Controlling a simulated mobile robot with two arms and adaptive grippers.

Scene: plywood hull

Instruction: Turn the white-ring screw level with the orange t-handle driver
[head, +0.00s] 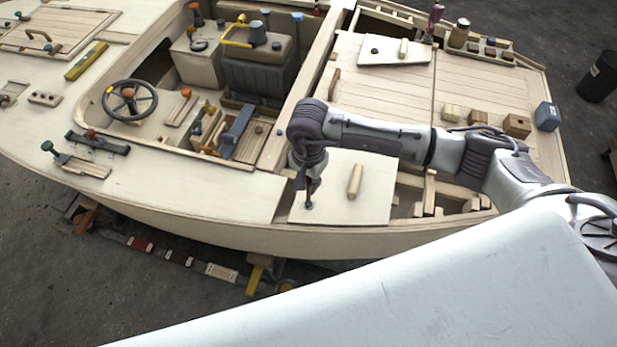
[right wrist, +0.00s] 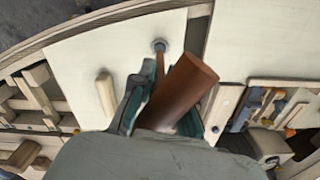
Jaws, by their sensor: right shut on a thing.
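My right gripper (head: 307,183) points down over a pale loose panel (head: 375,190) on the near side of the hull. In the right wrist view its fingers (right wrist: 158,108) are shut on the orange-brown driver (right wrist: 182,92), whose thick handle lies between them. The driver's thin shaft runs to a screw with a pale grey ring (right wrist: 160,45) near the panel's edge. The tip seems to be at the screw, but I cannot tell whether it is seated. In the head view the screw (head: 308,206) is small and dark. My left gripper is not in view.
A wooden grip bar (head: 355,181) stands on the panel beside the screw. Open framed bays (head: 430,195) lie to the right. A cockpit with a steering wheel (head: 130,100) and loose tools is on the left. Several blocks (head: 517,126) stand on the right deck.

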